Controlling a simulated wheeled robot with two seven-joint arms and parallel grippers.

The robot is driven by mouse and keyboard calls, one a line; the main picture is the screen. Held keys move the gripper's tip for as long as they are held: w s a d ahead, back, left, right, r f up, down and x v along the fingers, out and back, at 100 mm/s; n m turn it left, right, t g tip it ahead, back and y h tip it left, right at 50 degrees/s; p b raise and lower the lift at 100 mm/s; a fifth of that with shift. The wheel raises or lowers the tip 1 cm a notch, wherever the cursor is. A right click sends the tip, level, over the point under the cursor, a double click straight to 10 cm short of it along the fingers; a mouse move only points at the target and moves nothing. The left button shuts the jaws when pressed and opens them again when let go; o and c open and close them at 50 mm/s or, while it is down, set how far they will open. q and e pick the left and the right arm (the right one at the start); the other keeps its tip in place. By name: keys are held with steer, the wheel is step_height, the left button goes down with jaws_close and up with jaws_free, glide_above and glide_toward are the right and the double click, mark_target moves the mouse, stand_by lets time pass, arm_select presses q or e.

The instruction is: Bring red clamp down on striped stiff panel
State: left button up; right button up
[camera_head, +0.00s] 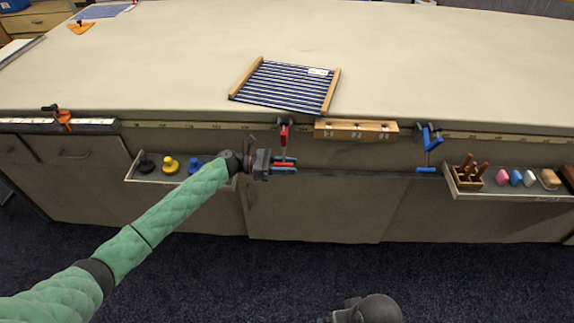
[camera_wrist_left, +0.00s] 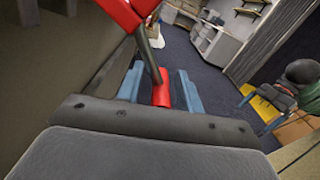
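The red clamp (camera_head: 284,135) sits upright at the table's front edge, below the striped panel. In the left wrist view the red clamp body (camera_wrist_left: 125,12) is at the top, and a metal rod runs down to a red piece between the blue fingers (camera_wrist_left: 160,90). The striped stiff panel (camera_head: 285,86), blue and white with wooden side bars, lies flat on the table, apart from the clamp.
A wooden block (camera_head: 356,130) and a blue clamp (camera_head: 428,140) are at the edge to the right. An orange clamp (camera_head: 64,117) is at the far left. Trays (camera_head: 134,178) with small items hang along the front. The table top (camera_head: 430,65) is mostly clear.

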arm_select(q)
steer(key=c, duration=0.7)
steer(key=shift+r, duration=0.1)
